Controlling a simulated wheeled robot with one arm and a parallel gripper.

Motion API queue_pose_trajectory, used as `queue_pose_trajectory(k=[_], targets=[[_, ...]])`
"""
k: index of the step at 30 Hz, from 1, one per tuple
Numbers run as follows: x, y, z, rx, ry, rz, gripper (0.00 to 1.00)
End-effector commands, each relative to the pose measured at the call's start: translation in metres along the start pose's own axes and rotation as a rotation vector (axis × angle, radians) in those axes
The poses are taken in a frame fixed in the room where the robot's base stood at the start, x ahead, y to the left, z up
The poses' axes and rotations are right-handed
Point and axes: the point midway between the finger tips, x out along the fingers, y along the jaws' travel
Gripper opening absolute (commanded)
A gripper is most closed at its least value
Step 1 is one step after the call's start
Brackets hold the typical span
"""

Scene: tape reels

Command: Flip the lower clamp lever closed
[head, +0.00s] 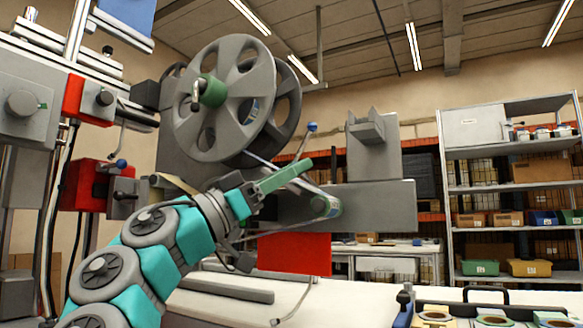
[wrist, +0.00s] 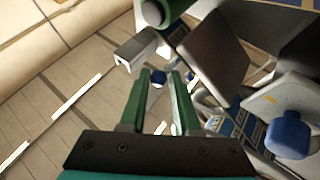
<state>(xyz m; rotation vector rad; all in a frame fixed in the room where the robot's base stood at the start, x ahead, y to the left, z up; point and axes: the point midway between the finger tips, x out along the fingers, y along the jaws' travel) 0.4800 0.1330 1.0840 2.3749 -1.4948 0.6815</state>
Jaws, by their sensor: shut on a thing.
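A thin lever with a blue knob (head: 312,127) stands tilted up and to the right, just beyond my gripper in the head view. My gripper (head: 309,166) reaches in from the left, its green fingers at the lower part of this lever. In the wrist view a small blue knob (wrist: 158,77) shows between the two fingertips of my gripper (wrist: 161,75). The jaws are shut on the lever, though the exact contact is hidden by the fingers. Another blue knob (head: 122,163) sits by a red clamp block (head: 86,185) at the left.
A large grey reel (head: 222,97) stands above my gripper. A grey panel (head: 385,205) with a post and bracket (head: 366,130) is to the right. A larger blue knob (wrist: 288,138) shows at right in the wrist view. A white bench (head: 350,305) lies below, with a shelf rack (head: 515,187) behind.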

Motion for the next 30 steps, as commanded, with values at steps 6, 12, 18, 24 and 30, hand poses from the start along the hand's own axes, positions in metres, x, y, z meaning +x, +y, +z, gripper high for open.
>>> queue_pose_trajectory(k=[6, 12, 18, 24, 30], targets=[[0.005, -0.004, 0.014, -0.015, -0.024, 0.001, 0.00], [0.005, -0.005, 0.014, -0.015, -0.024, 0.001, 0.33], [0.004, -0.004, 0.011, -0.011, -0.021, 0.000, 0.55], [0.003, -0.004, 0.009, -0.008, -0.016, -0.003, 0.57], [-0.005, -0.004, 0.006, -0.006, -0.012, -0.006, 0.57]])
